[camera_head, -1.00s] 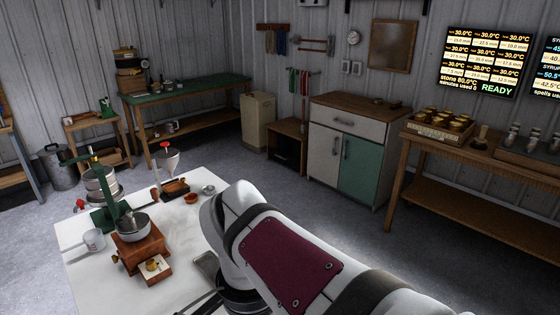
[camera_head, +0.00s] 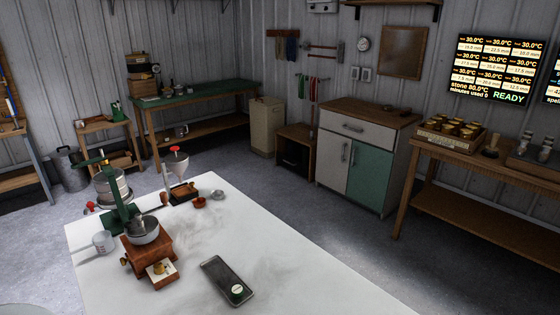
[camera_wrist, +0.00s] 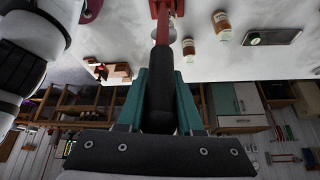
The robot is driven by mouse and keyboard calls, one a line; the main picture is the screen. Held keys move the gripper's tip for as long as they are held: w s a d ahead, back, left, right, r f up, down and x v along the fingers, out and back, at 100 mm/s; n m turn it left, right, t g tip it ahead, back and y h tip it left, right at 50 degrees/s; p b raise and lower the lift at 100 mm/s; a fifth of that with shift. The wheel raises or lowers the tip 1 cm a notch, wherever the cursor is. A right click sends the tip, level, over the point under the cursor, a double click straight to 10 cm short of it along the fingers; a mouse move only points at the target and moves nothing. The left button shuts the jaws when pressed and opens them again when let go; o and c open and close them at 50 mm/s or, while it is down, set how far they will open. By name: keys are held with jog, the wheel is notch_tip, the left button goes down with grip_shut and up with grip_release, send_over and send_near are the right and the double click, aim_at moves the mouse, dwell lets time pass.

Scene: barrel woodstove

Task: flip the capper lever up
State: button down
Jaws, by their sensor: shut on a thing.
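In the wrist view my gripper (camera_wrist: 160,76) has its two teal fingers shut on either side of the black grip of the capper lever (camera_wrist: 159,98). A red bar (camera_wrist: 163,28) runs from the grip to the top edge, where a red frame part is cut off. The lever's pivot and the rest of the capper are out of view, so its angle is hard to tell. My gripper and the capper do not show in the head view.
Two brown labelled bottles (camera_wrist: 221,25) stand near the lever. A dark tray (camera_head: 218,275) lies on the white table (camera_head: 285,275). A wooden grinder (camera_head: 150,250), a green press (camera_head: 122,215) and a funnel stand (camera_head: 180,175) occupy its left. The table's right part is clear.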

jog(key=shift+s+a, duration=0.15)
jog(key=c, duration=0.6)
grip_release()
jog(key=v, duration=1.2)
